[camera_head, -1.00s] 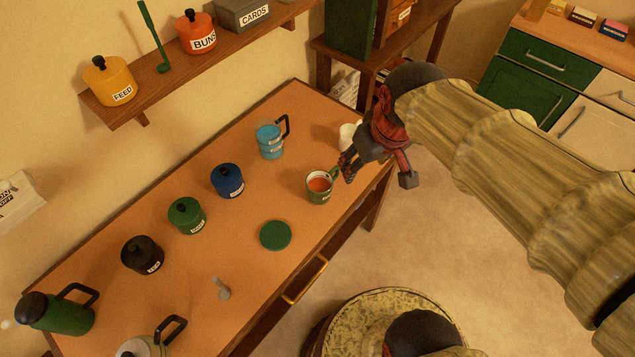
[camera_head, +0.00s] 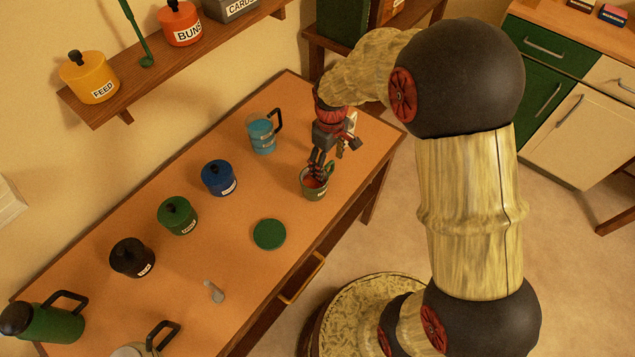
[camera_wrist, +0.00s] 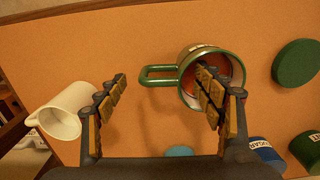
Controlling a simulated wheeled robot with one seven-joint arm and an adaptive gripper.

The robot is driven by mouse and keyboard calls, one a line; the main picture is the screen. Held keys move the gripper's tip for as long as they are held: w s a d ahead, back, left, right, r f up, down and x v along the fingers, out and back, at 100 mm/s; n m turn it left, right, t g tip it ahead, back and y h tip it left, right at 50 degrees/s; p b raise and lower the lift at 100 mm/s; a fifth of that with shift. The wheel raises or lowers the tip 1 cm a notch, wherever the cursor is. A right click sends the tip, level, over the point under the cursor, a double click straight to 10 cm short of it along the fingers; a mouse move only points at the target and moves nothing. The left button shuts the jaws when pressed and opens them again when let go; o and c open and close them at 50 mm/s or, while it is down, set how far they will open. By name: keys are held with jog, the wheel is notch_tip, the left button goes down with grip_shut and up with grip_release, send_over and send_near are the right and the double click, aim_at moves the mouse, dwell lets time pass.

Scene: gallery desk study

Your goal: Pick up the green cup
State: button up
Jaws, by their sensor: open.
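The green cup (camera_head: 313,191) stands upright near the right part of the desk, with something reddish inside. In the wrist view the cup (camera_wrist: 184,93) shows from above, its green handle (camera_wrist: 157,69) pointing left. My gripper (camera_head: 318,170) is directly over the cup, pointing down. In the wrist view my gripper (camera_wrist: 163,79) is open. One finger overlaps the cup's opening and the other is left of the handle, so the handle lies between them in the picture. I cannot tell how deep the fingertips are or whether they touch the cup.
A white cup (camera_wrist: 65,110) lies left in the wrist view. A blue mug (camera_head: 262,136) stands behind the green cup. A green lid disc (camera_head: 269,234) lies in front. Blue (camera_head: 219,178), green (camera_head: 177,215) and black (camera_head: 131,257) canisters line the desk (camera_head: 220,260).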

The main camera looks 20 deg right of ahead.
notch_tip(320, 180, down, 5)
jog(key=shift+a+r+b, duration=0.1)
jog(key=shift+b, duration=1.15)
jog(key=shift+c, duration=0.3)
jog(key=c, duration=1.5)
